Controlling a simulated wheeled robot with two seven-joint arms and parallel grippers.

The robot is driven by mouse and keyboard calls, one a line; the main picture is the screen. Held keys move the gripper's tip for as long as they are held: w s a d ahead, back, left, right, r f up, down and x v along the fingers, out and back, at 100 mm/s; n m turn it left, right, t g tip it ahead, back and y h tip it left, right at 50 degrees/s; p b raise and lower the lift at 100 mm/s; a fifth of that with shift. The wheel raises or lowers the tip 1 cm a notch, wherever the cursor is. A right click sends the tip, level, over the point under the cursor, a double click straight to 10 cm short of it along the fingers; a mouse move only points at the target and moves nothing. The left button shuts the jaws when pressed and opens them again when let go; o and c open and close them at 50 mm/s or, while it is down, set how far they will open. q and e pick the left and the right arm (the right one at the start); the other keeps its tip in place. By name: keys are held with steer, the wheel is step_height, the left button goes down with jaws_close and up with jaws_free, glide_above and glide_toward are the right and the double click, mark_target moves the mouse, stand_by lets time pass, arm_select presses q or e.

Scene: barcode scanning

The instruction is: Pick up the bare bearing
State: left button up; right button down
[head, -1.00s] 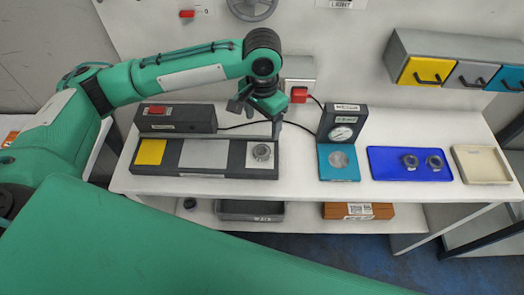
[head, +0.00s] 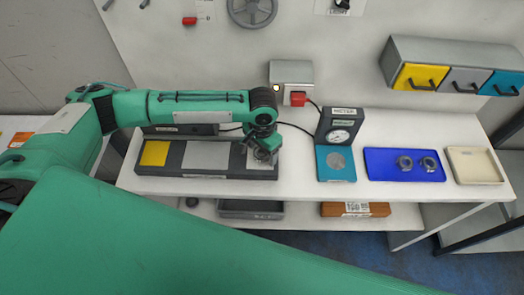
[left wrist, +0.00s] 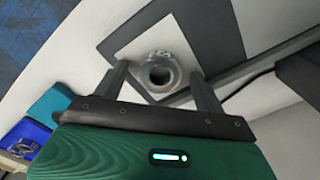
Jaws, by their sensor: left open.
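A grey metal ring-shaped bearing (left wrist: 160,75) sits on the whitish right-hand pad of a dark-framed three-pad board (head: 209,172). My left gripper (head: 263,152) is over that pad and hides most of the bearing in the head view. In the left wrist view the left gripper (left wrist: 160,69) is open. Its two fingers are apart, with the bearing showing between them. Whether the fingers are down around it or still above it, I cannot tell. My right gripper is not in view.
A blue tray (head: 380,175) holds two more ring-shaped parts. A dial gauge (head: 340,133) with a teal plate (head: 335,175) stands between board and tray. An empty cream tray (head: 475,166) is at the right. A black box (head: 180,129) stands behind the board.

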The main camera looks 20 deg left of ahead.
arm_select(q)
steer(key=c, duration=1.2)
steer(key=shift+r, duration=0.15)
